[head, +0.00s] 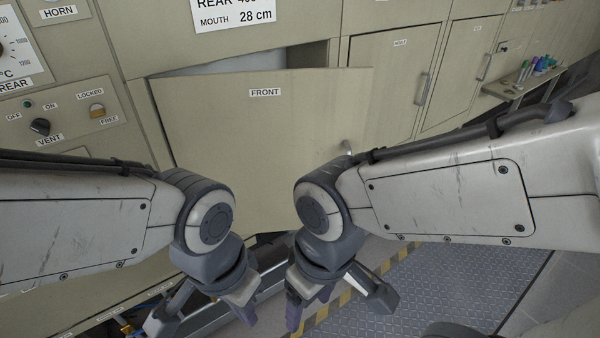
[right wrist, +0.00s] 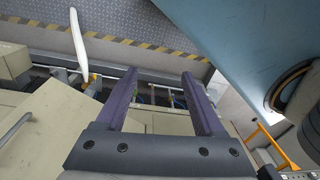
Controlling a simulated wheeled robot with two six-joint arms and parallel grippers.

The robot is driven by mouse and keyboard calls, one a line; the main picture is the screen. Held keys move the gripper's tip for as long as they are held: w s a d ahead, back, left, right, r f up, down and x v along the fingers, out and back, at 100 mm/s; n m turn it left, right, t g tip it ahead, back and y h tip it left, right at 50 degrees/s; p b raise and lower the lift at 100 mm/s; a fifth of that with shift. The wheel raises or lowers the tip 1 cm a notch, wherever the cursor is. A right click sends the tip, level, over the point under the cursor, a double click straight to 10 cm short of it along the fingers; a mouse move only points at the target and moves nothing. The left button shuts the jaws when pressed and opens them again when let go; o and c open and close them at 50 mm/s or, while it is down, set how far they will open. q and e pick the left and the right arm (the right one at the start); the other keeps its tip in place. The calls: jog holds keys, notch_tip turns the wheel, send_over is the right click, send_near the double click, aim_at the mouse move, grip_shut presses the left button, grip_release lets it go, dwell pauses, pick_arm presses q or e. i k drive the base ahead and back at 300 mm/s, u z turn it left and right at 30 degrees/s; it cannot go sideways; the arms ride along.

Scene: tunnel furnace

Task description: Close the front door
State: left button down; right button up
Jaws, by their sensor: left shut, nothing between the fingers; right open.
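The front door (head: 255,120), a beige panel labelled FRONT, stands ajar in the furnace face. Its right side and top edge stand out from the opening, and a gap shows above it. A small pale handle (head: 347,147) is at its right edge, partly hidden by my right arm. My left gripper (head: 243,305) is shut and empty, low in front of the door's lower part. My right gripper (head: 308,303) is open and empty, just right of it and below the door handle. Its two purple fingers (right wrist: 162,85) are spread in the right wrist view. Neither gripper touches the door.
A middle door (head: 395,85) with a bar handle is right of the front door. A control panel (head: 75,115) is at left. A shelf with colored bottles (head: 537,72) is at far right. The metal floor plate (head: 440,285) with striped edging is clear.

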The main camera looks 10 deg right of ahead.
aim_at(255, 134)
jog(key=u, duration=0.45)
jog(key=k, duration=1.05)
jog(key=z, duration=0.5)
jog(key=i, duration=0.6)
jog(key=z, duration=0.25)
